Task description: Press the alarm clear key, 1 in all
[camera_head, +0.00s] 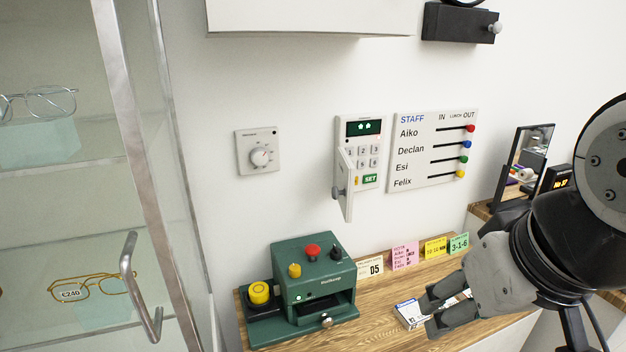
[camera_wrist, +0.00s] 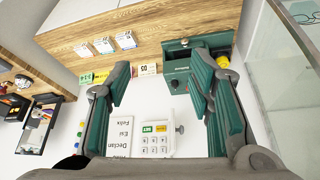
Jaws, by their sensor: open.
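A white keypad panel (camera_head: 351,126) is on the wall, with a lit green display (camera_head: 364,128), grey number keys (camera_head: 362,156) and a green SET key (camera_head: 370,178). A small yellow key (camera_head: 357,181) sits left of SET, partly behind the open flap (camera_head: 345,187); its marking is unreadable. I cannot read which key is alarm clear. The keypad also shows upside down in the wrist view (camera_wrist: 154,154), with its yellow key (camera_wrist: 161,128). My gripper (camera_head: 431,311) is open and empty, low over the wooden counter, apart from the keypad. Its fingers also frame the wrist view (camera_wrist: 160,90).
A green machine (camera_head: 311,273) with knobs and buttons stands on the counter (camera_head: 385,325) below the keypad. Coloured cards (camera_head: 405,255) stand beside it. A STAFF board (camera_head: 437,150) is right of the keypad, a dial (camera_head: 258,152) left. A glass cabinet (camera_head: 130,150) stands far left.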

